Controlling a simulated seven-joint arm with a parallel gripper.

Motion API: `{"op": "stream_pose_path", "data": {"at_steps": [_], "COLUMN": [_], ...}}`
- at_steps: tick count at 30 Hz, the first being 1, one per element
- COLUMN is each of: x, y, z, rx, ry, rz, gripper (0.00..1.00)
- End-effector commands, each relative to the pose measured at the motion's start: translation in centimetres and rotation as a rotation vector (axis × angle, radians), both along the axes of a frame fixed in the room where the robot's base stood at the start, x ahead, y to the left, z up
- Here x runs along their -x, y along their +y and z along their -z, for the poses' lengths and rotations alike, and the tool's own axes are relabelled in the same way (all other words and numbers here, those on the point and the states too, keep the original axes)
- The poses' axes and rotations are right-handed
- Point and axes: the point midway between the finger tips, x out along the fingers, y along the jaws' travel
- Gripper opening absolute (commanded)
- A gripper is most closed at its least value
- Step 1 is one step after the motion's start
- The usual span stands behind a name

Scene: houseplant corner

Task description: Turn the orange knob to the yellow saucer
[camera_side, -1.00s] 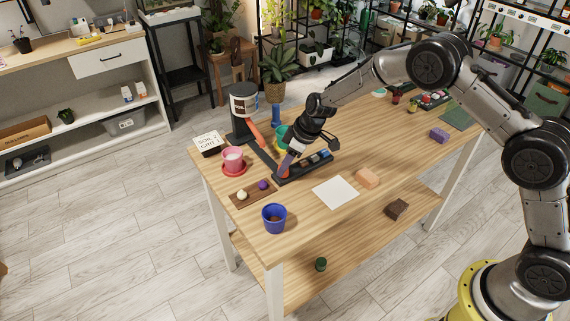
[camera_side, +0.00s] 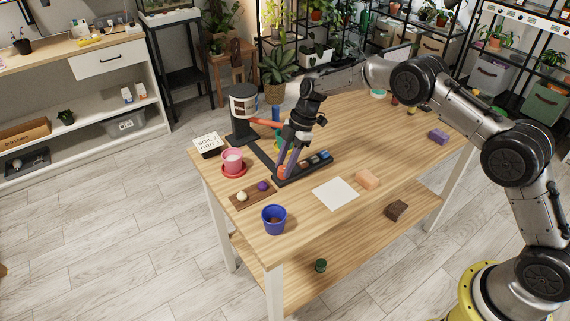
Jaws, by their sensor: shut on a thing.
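The orange knob (camera_side: 282,172) is low at the left end of a black base strip on the table. My gripper (camera_side: 285,167) points down and is shut on the knob. A black dispenser (camera_side: 243,107) with a pale, banded cylinder stands behind, and its orange spout arm (camera_side: 265,122) points right, towards my gripper. A green pot (camera_side: 278,137) shows partly behind my gripper. The yellow saucer under it is mostly hidden, so I cannot tell how exactly the spout lines up with it. A pink pot (camera_side: 232,157) stands on a red saucer (camera_side: 234,173) at the left.
A blue pot (camera_side: 274,219) stands at the near edge. A small brown board (camera_side: 252,196) holds a white and a purple ball. A white sheet (camera_side: 335,193) and an orange-tan block (camera_side: 367,179) lie to the right.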

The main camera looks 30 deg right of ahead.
Motion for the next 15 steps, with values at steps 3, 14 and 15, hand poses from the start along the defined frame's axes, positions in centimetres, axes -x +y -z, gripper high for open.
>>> {"op": "stream_pose_path", "data": {"at_steps": [3,14,15], "x": [-0.07,-0.08,-0.08], "y": [-0.08,-0.10,-0.10], "z": [-0.01,-0.05,-0.05], "rx": [0.001,0.002,0.002], "ry": [0.000,0.000,0.001], "rz": [-0.052,-0.120,-0.121], "gripper": [0.00,0.00,0.00]}}
